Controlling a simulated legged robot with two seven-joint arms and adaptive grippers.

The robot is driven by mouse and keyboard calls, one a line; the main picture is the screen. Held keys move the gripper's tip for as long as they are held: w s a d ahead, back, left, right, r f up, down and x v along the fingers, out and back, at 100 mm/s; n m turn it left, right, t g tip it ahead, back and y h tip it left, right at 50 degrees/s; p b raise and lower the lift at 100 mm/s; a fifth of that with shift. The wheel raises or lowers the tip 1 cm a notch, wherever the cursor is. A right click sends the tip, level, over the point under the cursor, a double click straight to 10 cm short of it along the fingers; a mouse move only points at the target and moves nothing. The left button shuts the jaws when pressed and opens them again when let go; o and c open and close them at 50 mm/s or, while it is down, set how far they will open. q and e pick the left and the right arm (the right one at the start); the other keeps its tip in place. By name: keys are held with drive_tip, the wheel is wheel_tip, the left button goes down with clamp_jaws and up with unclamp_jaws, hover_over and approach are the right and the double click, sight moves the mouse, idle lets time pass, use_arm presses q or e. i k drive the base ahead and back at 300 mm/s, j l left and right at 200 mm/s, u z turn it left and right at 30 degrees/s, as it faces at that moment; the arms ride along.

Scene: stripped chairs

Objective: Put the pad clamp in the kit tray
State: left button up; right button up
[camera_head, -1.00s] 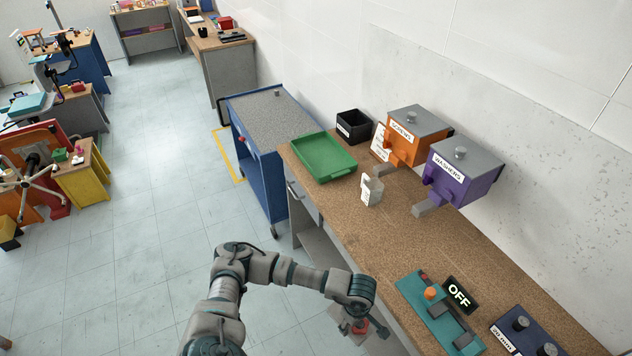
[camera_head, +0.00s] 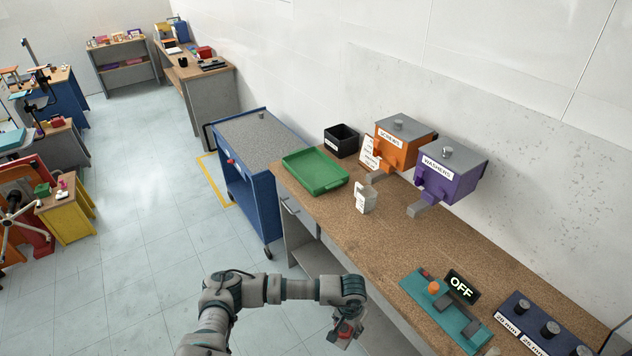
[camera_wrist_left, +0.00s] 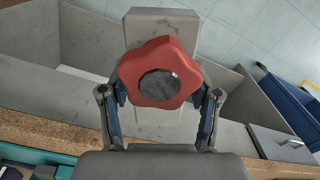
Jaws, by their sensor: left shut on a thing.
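The pad clamp, a grey block with a red star-shaped knob, is held in my left gripper (camera_head: 344,334). In the left wrist view the clamp (camera_wrist_left: 160,72) sits between the two fingers, which are shut on it at the sides of the knob. In the head view the clamp is small, with a bit of red showing below the wrist. The gripper hangs beside the front edge of the bench, over the floor side. A green tray (camera_head: 313,184), which appears to be the kit tray, lies empty at the bench's far end, beyond the gripper. My right gripper is not in view.
The brown bench (camera_head: 400,236) holds a small white bottle-like container (camera_head: 366,196), a black bin (camera_head: 341,141), orange (camera_head: 401,147) and purple (camera_head: 451,175) dispensers, and a teal panel (camera_head: 440,316) by an OFF sign (camera_head: 461,286). A blue cart (camera_head: 257,198) stands past the bench end.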

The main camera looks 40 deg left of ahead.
sight(315, 171)
drive_tip(key=j+z, duration=0.35)
drive_tip(key=j, duration=1.85)
